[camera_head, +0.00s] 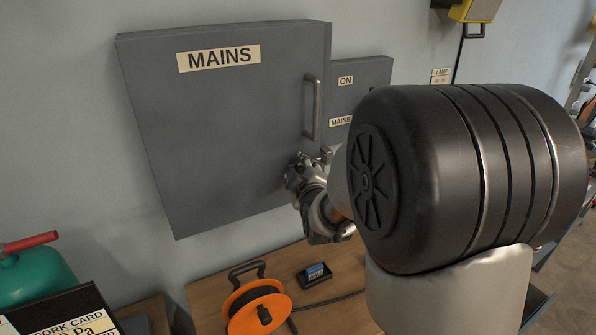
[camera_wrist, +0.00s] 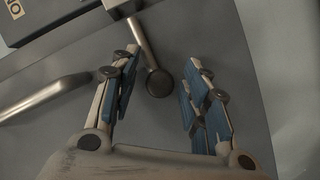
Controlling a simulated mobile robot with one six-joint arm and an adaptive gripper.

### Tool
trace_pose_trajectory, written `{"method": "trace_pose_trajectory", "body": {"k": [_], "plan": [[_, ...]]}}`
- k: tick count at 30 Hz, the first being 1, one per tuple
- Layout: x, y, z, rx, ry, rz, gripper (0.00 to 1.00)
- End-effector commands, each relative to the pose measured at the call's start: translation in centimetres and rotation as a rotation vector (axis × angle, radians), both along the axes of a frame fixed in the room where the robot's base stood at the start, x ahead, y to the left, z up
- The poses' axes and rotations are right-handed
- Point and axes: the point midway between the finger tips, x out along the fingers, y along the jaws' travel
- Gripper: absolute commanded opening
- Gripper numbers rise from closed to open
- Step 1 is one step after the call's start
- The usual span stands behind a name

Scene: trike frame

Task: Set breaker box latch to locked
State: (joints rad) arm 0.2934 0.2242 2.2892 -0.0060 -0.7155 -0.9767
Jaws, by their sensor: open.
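The breaker box (camera_head: 225,110) is a grey wall cabinet with a MAINS label and a closed door. A vertical bar handle (camera_head: 311,108) sits near the door's right edge; it also shows in the wrist view (camera_wrist: 45,97). My gripper (camera_head: 308,165) is at the door's lower right, below the handle. In the wrist view my gripper (camera_wrist: 158,68) is open, with one blue-padded finger on each side of the latch (camera_wrist: 148,50), a metal lever with a round end. The latch appears between the fingers; I cannot tell whether they touch it. In the head view my gripper mostly hides the latch.
A smaller grey box (camera_head: 362,75) with ON and MAINS labels is right of the breaker box. Below, a wooden table (camera_head: 215,292) holds an orange cable reel (camera_head: 258,305) and a small dark device (camera_head: 314,275). A green can (camera_head: 35,280) stands at lower left.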

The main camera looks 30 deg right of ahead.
Motion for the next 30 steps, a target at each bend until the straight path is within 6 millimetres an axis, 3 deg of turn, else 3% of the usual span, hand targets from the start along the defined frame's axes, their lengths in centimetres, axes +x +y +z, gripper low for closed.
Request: {"method": "trace_pose_trajectory", "body": {"k": [20,30], "plan": [[0.00,-0.01,0.16,0.000,-0.004,0.000,0.01],[0.03,-0.04,0.27,0.000,-0.006,-0.001,0.00]]}}
